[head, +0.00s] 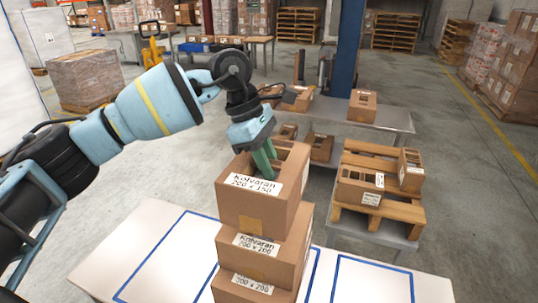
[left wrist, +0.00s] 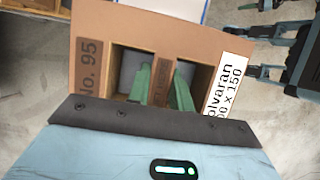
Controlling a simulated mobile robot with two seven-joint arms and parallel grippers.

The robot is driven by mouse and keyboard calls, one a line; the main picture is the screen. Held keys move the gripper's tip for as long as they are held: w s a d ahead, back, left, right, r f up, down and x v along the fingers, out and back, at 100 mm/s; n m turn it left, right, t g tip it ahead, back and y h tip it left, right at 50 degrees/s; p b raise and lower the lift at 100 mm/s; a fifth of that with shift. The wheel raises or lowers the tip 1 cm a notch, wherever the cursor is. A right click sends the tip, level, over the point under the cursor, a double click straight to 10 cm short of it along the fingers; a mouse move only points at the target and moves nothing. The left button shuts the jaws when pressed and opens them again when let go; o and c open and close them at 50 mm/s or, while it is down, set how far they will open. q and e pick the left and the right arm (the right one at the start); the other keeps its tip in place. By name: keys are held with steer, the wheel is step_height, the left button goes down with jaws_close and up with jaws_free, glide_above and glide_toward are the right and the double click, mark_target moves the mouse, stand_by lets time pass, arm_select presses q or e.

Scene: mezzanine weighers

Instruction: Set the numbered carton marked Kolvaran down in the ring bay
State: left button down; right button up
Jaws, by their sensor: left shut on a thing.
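My left gripper (head: 265,163) points down with its green fingers inside the top openings of a brown carton (head: 251,208) labelled Kolvaran 200 x 150. In the left wrist view, the gripper (left wrist: 161,88) is shut on the wall between two openings of this carton (left wrist: 200,45), which also bears a "No. 95" plate. The carton is upright at the top of a stack; whether it touches the carton below is unclear. Below it are a carton (head: 290,250) marked Kolvaran 200 x 200 and a similar one (head: 235,290) under that.
The white table (head: 128,252) has blue-outlined bays; the right one (head: 372,283) looks empty, and bare surface shows left of the stack. No ring mark is distinguishable. Behind stand a pallet (head: 400,212) with cartons, a grey bench (head: 390,118) and a blue post (head: 349,50).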

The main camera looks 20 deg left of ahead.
arm_select(q)
steer(key=shift+f, duration=1.3)
steer(key=shift+f+b, duration=0.6)
steer(key=shift+f, duration=0.7)
arm_select(e)
steer(key=shift+s+a+f, duration=0.15)
steer(key=shift+s+f, duration=0.3)
steer(key=shift+f, duration=0.35)
arm_select(q)
steer(key=shift+f, duration=0.3)
arm_select(e)
steer(key=shift+f, duration=0.1)
arm_select(q)
steer(key=c, duration=1.2)
jaws_free()
arm_select(e)
steer(key=shift+s, duration=0.1)
arm_select(q)
steer(key=shift+o, duration=0.2)
steer(key=v, duration=0.6)
steer(key=shift+a+r+b, duration=0.15)
steer(key=shift+r+b, duration=0.15)
steer(key=shift+a+r, duration=0.25)
steer(key=shift+r, duration=0.35)
arm_select(e)
steer(key=shift+s+f+g, duration=0.2)
steer(key=shift+f+g, duration=0.1)
